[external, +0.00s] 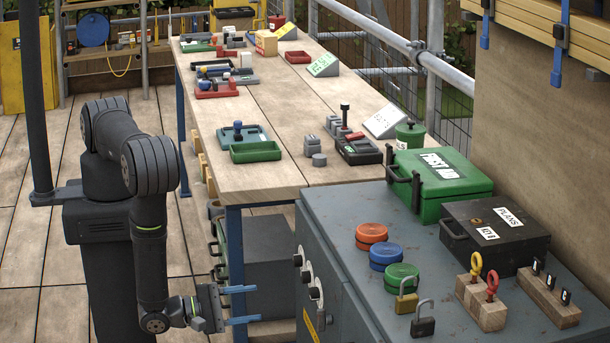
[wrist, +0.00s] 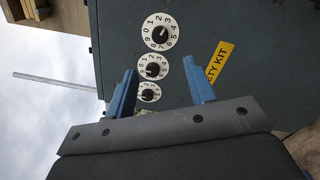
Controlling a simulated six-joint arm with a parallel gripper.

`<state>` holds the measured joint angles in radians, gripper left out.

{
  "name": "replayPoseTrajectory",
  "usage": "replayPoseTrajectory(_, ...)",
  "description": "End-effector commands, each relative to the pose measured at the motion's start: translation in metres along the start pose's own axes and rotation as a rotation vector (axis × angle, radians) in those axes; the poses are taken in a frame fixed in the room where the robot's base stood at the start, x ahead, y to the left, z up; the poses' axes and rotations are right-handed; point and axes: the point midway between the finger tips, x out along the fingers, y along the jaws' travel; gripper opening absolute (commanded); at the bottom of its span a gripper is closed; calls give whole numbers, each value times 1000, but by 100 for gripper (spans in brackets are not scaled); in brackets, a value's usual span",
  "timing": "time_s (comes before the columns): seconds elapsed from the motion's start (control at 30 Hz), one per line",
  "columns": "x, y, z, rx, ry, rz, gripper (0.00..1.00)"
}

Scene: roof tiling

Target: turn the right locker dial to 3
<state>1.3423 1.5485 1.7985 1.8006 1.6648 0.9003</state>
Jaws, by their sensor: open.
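Three round white dials with black knobs and digits sit in a row on the front of the grey locker (wrist: 115,30). The right dial (wrist: 160,32) is the top and largest one in the wrist view; it is nearest the camera in the external view (external: 316,293). The middle dial (wrist: 153,68) and left dial (wrist: 148,92) lie lower in the wrist view. The knob settings are too small to read surely. My gripper (external: 242,305) is open and empty, left of the locker front and apart from it. Its blue fingers frame the lower dials in the wrist view (wrist: 161,73).
A yellow label (wrist: 220,60) is on the locker front. On the locker top (external: 345,205) are coloured round tins, padlocks, a green first aid box (external: 440,190) and a black box (external: 495,240). A long workbench (external: 265,100) with tools stands behind.

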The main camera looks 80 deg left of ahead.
Motion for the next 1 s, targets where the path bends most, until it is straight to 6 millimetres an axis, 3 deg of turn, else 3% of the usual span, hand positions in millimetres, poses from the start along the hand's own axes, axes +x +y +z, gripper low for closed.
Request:
replayPoseTrajectory(0.2,-31,0,1,2,-4,-2,50)
replayPoseTrajectory(0.4,-48,0,0,1,-1,-1,50)
replayPoseTrajectory(1.0,-53,0,0,1,1,0,50)
